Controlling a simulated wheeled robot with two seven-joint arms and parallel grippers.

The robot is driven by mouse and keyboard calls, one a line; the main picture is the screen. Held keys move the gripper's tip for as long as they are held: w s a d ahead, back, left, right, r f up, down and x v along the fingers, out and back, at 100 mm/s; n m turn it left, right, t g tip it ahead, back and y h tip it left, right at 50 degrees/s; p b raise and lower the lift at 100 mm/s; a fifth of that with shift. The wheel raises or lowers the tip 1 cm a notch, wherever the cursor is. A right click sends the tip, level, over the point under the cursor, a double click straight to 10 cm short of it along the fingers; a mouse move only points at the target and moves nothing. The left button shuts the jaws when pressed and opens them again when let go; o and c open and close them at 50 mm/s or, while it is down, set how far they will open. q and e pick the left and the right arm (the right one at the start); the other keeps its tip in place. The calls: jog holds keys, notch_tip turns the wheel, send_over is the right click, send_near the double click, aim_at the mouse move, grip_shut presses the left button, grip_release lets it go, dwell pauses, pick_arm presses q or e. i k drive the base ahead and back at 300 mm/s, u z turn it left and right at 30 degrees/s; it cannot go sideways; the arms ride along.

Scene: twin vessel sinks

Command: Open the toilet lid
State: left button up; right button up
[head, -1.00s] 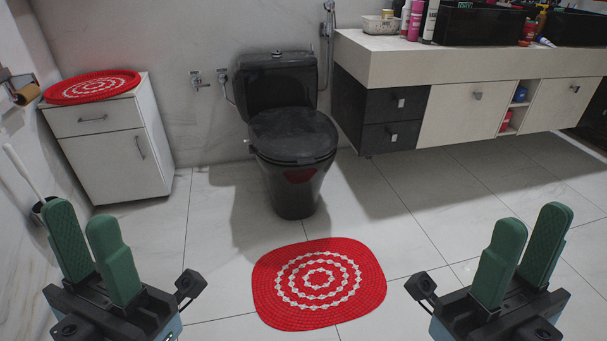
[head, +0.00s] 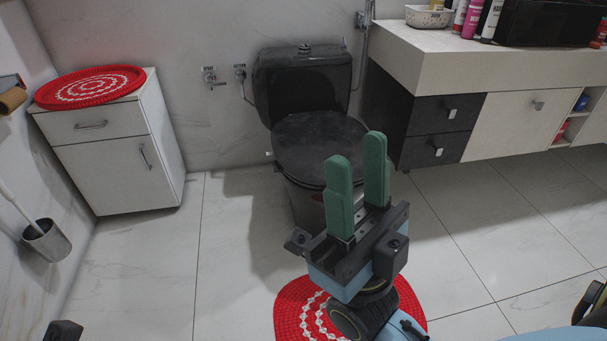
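The black toilet (head: 305,85) stands against the back wall with its lid (head: 310,145) down over the bowl. My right gripper (head: 358,165) is raised in front of the toilet, its two green fingers apart with nothing between them. The fingers overlap the lid's front right edge in the picture; I cannot tell whether they touch it. The gripper and arm hide part of the bowl and base. Of my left gripper only a small dark part (head: 66,331) shows at the bottom left edge; its fingers are out of the frame.
A red and white mat (head: 292,312) lies on the floor under my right arm. A white cabinet (head: 115,165) with a red mat on top stands left, a brush holder (head: 46,242) beside it. The vanity (head: 445,70) stands right. The floor at left is clear.

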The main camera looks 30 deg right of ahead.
aim_at(302, 143)
jog(key=z, duration=0.35)
jog(key=i, duration=0.9)
jog(key=z, duration=0.9)
jog(key=i, duration=0.35)
jog(key=u, duration=0.05)
